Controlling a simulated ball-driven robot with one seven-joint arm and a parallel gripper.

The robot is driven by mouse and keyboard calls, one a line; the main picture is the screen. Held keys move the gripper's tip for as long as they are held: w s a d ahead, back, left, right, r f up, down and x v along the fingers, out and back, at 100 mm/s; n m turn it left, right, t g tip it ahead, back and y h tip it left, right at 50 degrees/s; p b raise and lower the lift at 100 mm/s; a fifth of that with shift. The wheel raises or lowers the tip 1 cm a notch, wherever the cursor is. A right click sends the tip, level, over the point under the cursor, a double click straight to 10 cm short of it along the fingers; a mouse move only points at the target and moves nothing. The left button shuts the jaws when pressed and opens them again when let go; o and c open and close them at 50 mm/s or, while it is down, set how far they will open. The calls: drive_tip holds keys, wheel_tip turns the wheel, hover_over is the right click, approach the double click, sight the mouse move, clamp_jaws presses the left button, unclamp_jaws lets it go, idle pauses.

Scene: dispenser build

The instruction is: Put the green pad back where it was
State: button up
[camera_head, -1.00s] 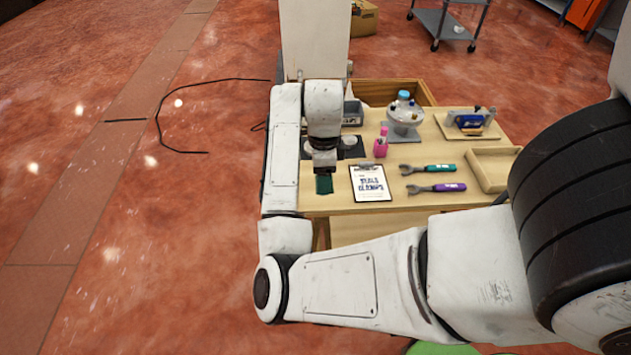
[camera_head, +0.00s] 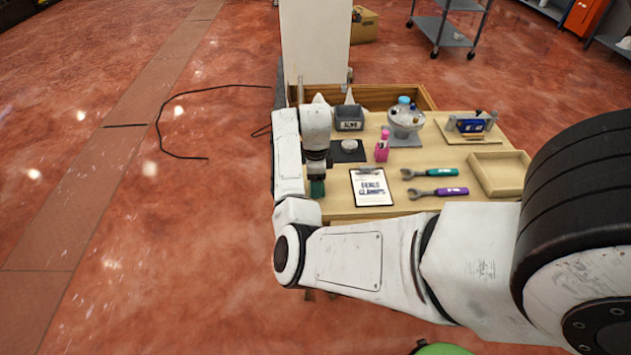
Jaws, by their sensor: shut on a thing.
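The green pad (camera_head: 317,188) is a small dark green block just below my gripper (camera_head: 316,177), near the left front of the wooden table (camera_head: 420,207). My gripper points down and is shut on the pad. The fingers are small here, and my arm covers the table's left edge. I cannot tell whether the pad touches the tabletop. A black mat (camera_head: 341,158) with a pale round piece (camera_head: 349,145) lies just behind and right of my gripper.
A clipboard (camera_head: 371,188) lies right of my gripper. Behind are a grey bin (camera_head: 349,117), a pink bottle (camera_head: 382,146) and a clear-topped dispenser (camera_head: 405,118). Green (camera_head: 429,172) and purple (camera_head: 437,192) wrenches and an empty wooden tray (camera_head: 499,174) sit to the right.

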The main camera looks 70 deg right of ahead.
drive_tip(key=shift+f, duration=0.2)
drive_tip(key=shift+f, duration=0.15)
drive_tip(key=o, duration=1)
